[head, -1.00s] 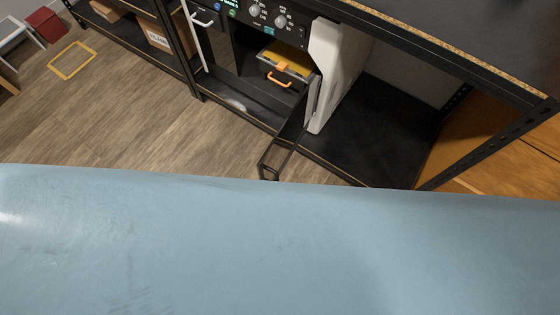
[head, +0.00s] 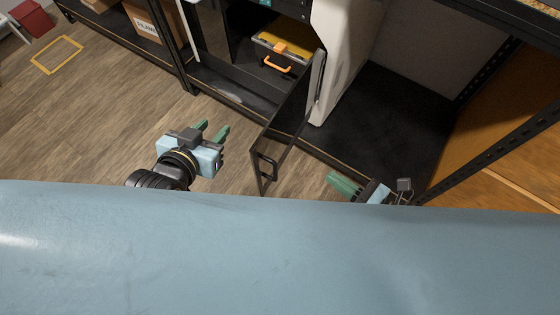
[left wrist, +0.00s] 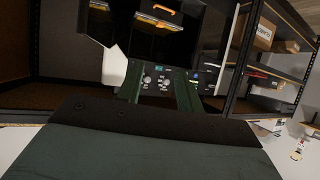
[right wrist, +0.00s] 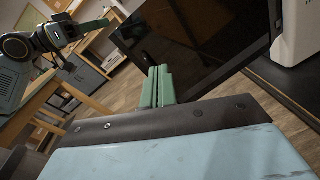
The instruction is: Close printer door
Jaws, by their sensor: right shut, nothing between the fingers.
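The printer (head: 345,50) has a white side and a dark open interior; its top is cut off in the head view. Its dark door (head: 290,125) stands open, swung out toward me, with a handle (head: 267,170) near its free edge. The door also shows as a dark panel in the right wrist view (right wrist: 195,40). My left gripper (head: 212,129) is open and empty, left of the door and apart from it. My right gripper (head: 342,185) is shut and empty, right of the door. Its shut fingers show before the panel in the right wrist view (right wrist: 158,85); contact is unclear.
Black shelf posts (head: 175,50) stand at left and right. A cardboard box (head: 150,22) is on the left shelf. Wooden floor (head: 100,110) is clear at left; a yellow frame (head: 57,55) lies there.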

